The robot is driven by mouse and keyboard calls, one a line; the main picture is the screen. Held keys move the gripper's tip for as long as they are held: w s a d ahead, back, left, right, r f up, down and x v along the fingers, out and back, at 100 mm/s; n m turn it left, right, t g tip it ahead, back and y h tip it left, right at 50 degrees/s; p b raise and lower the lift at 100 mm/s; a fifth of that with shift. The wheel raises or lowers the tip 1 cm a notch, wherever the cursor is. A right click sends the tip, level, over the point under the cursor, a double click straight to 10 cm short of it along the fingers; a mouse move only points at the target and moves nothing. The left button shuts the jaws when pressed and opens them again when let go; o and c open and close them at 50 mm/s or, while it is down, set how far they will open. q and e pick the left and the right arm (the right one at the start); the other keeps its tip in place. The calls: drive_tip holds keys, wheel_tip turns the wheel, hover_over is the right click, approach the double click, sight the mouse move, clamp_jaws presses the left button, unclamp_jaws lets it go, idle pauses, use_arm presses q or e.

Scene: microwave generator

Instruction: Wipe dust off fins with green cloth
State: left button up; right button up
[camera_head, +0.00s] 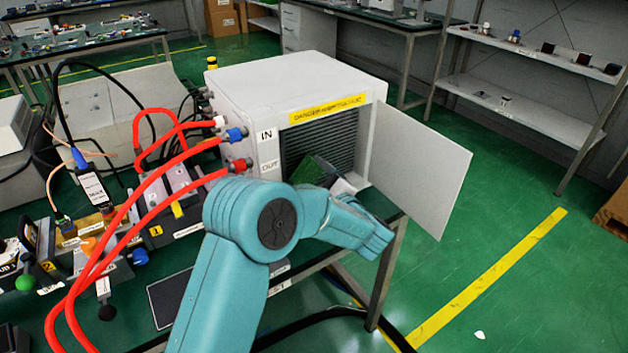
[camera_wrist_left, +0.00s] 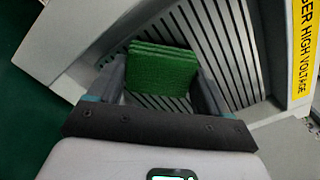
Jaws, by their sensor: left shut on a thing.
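The fins (camera_head: 322,135) are a dark grey ribbed panel inside the open front of a white cabinet. They also fill much of the left wrist view (camera_wrist_left: 232,62) as slanted slats. The green cloth (camera_wrist_left: 162,72) is a folded block held between the two fingers of my left gripper (camera_wrist_left: 163,85), in front of the fins. In the head view the cloth (camera_head: 308,170) shows at the lower part of the opening, partly hidden by my teal left arm. Whether it touches the fins I cannot tell. Dust cannot be made out. My right gripper is not in view.
The white cabinet (camera_head: 285,80) has its door (camera_head: 422,165) swung open to the right. Red hoses (camera_head: 140,215) run from its left side over the bench. Devices crowd the bench at left. The green floor to the right is mostly free.

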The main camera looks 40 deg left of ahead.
use_arm(q)
drive_tip(key=shift+w+a, duration=0.15)
drive_tip(key=shift+a, duration=0.25)
drive_tip(key=shift+w+d, duration=0.1)
